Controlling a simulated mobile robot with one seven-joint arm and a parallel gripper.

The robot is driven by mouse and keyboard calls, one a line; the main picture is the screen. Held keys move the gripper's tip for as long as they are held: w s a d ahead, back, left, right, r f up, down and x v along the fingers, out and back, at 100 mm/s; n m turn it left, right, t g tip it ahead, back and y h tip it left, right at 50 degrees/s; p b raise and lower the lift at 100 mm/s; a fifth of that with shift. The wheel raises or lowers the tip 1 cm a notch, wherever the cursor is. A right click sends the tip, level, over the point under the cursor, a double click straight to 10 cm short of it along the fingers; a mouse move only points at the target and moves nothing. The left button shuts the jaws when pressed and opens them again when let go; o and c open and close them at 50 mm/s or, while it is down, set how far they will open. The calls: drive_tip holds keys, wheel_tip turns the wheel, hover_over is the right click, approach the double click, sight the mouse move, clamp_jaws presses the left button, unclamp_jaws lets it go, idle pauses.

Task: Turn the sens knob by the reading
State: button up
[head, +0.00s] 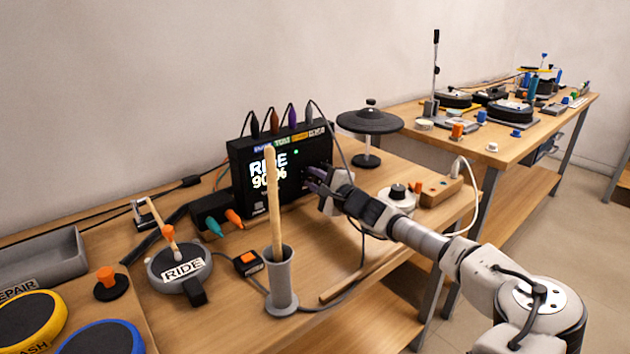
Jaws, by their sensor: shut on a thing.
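The black drum module (239,185) stands upright at the back of the bench. Its lit screen (268,172) reads "RIDE" with a percentage below, which looks like 90% but is partly covered by a wooden stick. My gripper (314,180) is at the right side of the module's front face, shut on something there. The sens knob itself is hidden behind the fingers, so I cannot see its position. The grey pad labelled RIDE (181,269) lies on the bench at the front left.
A drumstick (274,205) stands in a grey cup (281,282) before the module. A black cymbal (369,122) stands behind my gripper. Cables cross the bench.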

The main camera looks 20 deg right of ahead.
drive_tip(key=o, duration=1)
drive_tip(key=b+v, duration=0.1)
drive_tip(key=v, duration=1.2)
drive_tip(key=shift+s+d, duration=0.1)
drive_tip(key=shift+s, duration=0.3)
drive_tip(key=shift+r, duration=0.1)
